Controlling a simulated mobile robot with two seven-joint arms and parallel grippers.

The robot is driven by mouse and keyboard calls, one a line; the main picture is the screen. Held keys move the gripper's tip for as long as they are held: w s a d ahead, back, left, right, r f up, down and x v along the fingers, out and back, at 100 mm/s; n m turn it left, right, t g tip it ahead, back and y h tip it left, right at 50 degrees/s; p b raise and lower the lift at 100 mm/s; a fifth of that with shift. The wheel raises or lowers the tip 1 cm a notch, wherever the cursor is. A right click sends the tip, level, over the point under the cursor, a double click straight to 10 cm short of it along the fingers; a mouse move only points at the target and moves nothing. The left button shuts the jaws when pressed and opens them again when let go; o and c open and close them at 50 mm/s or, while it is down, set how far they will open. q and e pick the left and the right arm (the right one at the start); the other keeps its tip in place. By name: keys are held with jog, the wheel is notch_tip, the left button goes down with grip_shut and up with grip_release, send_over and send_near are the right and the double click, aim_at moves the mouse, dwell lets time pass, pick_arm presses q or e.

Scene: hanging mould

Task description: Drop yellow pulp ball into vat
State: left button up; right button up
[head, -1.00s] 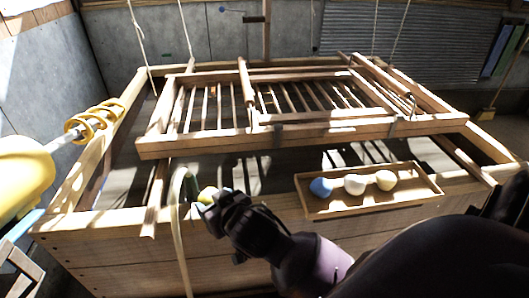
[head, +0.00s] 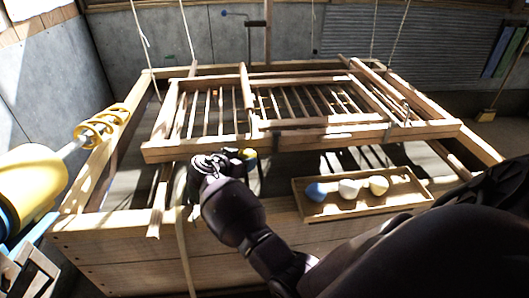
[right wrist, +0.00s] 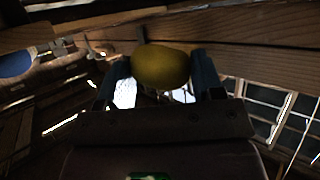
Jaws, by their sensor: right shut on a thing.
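The yellow pulp ball (right wrist: 161,66) sits between the two fingers of my right gripper (right wrist: 160,78) in the right wrist view. In the head view only a small yellow part of it (head: 248,153) shows beside the dark right gripper (head: 238,160). The gripper is shut on it. It is held over the front part of the wooden vat (head: 130,244), close to the front bar of the hanging mould (head: 310,137). The vat's inside is dark and partly hidden by the mould and my arm. My left gripper is not in view.
A wooden tray (head: 330,212) on the vat's front right holds a blue ball (head: 316,192), a white ball (head: 348,189) and a cream ball (head: 379,185). The slatted mould hangs from ropes (head: 186,30). A rounded yellow thing (head: 28,182) with yellow coils stands at left.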

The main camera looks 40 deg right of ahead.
jog(key=shift+s+f, duration=0.15)
jog(key=shift+f+b, duration=0.35)
jog(key=shift+f, duration=0.2)
notch_tip(320, 180, down, 5)
jog(key=shift+r+b, duration=0.2)
jog(key=shift+b, duration=0.9)
jog(key=o, duration=1)
jog(key=shift+o, duration=0.2)
